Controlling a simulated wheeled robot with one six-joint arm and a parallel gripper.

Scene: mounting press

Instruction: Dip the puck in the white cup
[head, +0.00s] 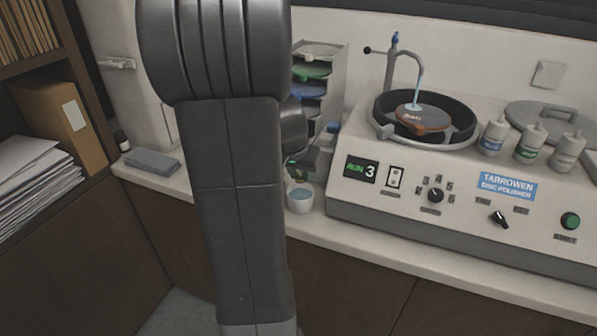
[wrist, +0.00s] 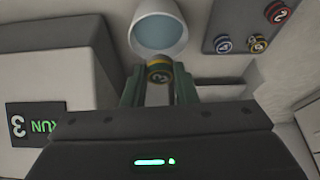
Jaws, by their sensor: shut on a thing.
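The white cup (head: 300,201) stands on the counter just left of the polisher, with pale blue liquid inside. It also shows at the top of the wrist view (wrist: 160,35). My gripper (wrist: 158,77) is shut on a small round puck (wrist: 159,70) with a yellow rim and a dark numbered face; the digit is hard to read. In the wrist view the puck appears just below the cup's rim, apart from the liquid. In the head view my gripper (head: 297,168) is small and partly hidden behind my arm, just above and behind the cup; the puck is hard to make out there.
The disc polisher (head: 465,210) fills the right, its display (head: 361,170) reading RUN 3. A grey tray (wrist: 232,18) holds several other numbered pucks beside the cup. A shelf rack (head: 318,75) stands behind. A folded grey cloth (head: 152,160) lies left on the counter.

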